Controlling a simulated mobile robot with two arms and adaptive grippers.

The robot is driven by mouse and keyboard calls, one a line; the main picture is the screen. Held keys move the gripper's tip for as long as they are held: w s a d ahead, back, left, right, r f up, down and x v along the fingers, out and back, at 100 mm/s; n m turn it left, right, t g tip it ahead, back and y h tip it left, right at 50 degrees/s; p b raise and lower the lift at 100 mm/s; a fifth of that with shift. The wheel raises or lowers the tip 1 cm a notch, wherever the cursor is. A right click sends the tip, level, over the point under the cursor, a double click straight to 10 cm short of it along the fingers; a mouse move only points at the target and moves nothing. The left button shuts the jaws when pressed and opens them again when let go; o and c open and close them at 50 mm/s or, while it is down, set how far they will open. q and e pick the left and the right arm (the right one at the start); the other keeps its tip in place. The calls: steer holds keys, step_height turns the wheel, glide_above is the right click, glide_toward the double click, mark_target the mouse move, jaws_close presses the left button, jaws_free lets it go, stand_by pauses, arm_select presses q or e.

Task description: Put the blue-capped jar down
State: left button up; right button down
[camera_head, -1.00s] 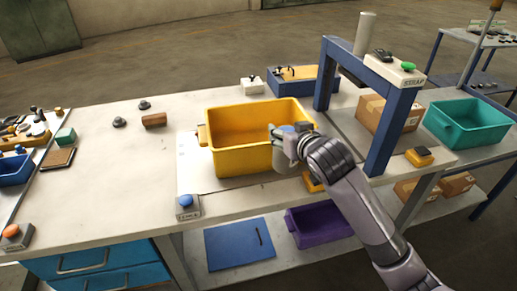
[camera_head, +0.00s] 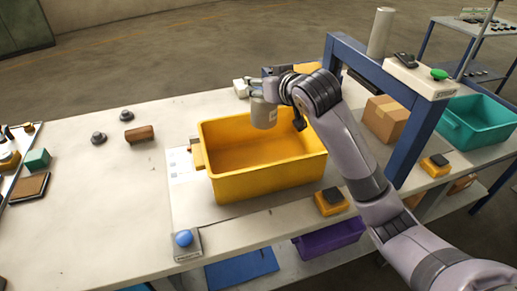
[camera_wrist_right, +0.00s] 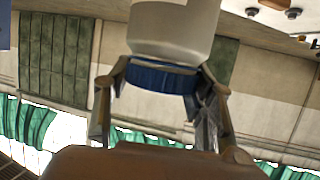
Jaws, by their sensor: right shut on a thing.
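The jar (camera_head: 264,113) is pale grey and hangs from my right gripper (camera_head: 270,86) over the far side of the yellow bin (camera_head: 262,187). In the right wrist view the pale jar body (camera_wrist_right: 172,35) points away from me, with its blue cap (camera_wrist_right: 160,77) toward the palm. My right gripper (camera_wrist_right: 163,72) is shut around the cap, one finger on each side. In the head view the fingers hide the cap. The jar looks roughly upright; its gap above the bin cannot be told. My left gripper is not in view.
A blue frame (camera_head: 415,130) with a grey box on top stands right of my right arm. A cardboard box (camera_head: 386,120) and a teal bin (camera_head: 478,122) lie beyond. A blue button box (camera_head: 185,242) and yellow button box (camera_head: 331,201) sit near the front edge. The table's left is mostly clear.

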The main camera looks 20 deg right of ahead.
mark_target(270, 111)
steer(key=f, duration=0.4)
steer(key=s+f, duration=0.1)
steer(key=f, duration=0.2)
steer(key=shift+d, duration=0.1)
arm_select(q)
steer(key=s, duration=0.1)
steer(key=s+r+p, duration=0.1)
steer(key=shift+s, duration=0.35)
arm_select(e)
step_height(270, 111, down, 11)
steer(key=shift+w, duration=0.2)
steer(key=shift+f, duration=0.15)
steer(key=c, duration=0.7)
jaws_free()
steer(key=shift+f, duration=0.1)
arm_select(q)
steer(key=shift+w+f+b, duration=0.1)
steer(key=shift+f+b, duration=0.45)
arm_select(e)
steer(key=v, duration=1.2)
